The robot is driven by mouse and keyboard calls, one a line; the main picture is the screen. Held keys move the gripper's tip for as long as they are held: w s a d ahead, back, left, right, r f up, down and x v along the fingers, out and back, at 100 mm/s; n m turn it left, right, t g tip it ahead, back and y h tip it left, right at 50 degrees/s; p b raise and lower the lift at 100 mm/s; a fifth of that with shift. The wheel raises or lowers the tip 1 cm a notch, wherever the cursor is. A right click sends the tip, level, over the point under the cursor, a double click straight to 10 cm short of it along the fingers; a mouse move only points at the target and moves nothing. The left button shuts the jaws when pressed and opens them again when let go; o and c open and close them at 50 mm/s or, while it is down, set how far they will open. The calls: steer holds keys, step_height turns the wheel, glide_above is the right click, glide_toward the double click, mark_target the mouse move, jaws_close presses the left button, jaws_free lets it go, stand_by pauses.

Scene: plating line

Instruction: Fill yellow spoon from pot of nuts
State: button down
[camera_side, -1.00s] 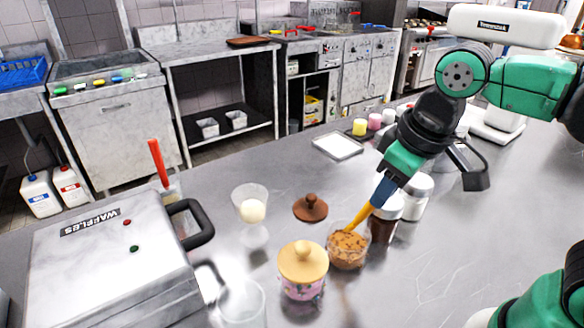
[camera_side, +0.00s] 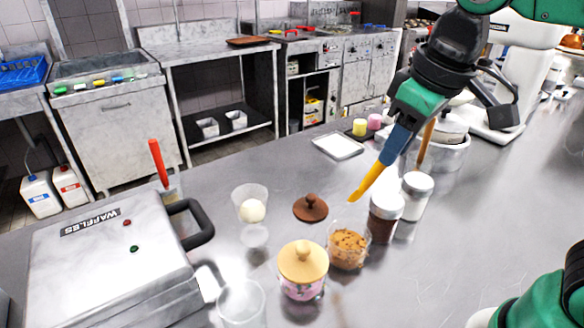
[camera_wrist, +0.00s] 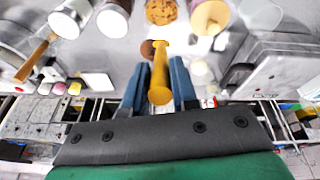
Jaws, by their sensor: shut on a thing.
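The yellow spoon (camera_side: 368,181) is held by its handle in my gripper (camera_side: 393,150), tip down and tilted to the lower left. The spoon (camera_wrist: 160,85) also shows between the two blue fingers of my gripper (camera_wrist: 160,82) in the wrist view. The pot of nuts (camera_side: 348,247) is a clear glass with brown bits, standing on the steel counter. The spoon's tip is above the pot and apart from it. The pot (camera_wrist: 161,11) is at the top of the wrist view. I cannot tell whether the spoon's bowl holds nuts.
A pink jar with a tan lid (camera_side: 302,270) stands left of the pot. A brown lid (camera_side: 310,207) lies behind. A waffle iron (camera_side: 110,260) fills the left.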

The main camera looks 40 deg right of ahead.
steer(key=shift+r, duration=0.1)
step_height(320, 180, up, 2)
steer(key=shift+r, duration=0.1)
step_height(320, 180, down, 10)
stand_by(1.1)
steer(key=shift+f, duration=0.65)
stand_by(0.6)
steer(key=shift+w+f, duration=0.1)
steer(key=shift+w, duration=0.1)
steer(key=shift+w+r, duration=0.2)
steer(key=shift+w, duration=0.15)
stand_by(0.4)
steer(key=shift+w+f, duration=0.1)
steer(key=shift+w, duration=0.05)
steer(key=shift+s+f, duration=0.15)
steer(key=shift+s, duration=0.55)
stand_by(0.4)
steer(key=shift+w, duration=0.2)
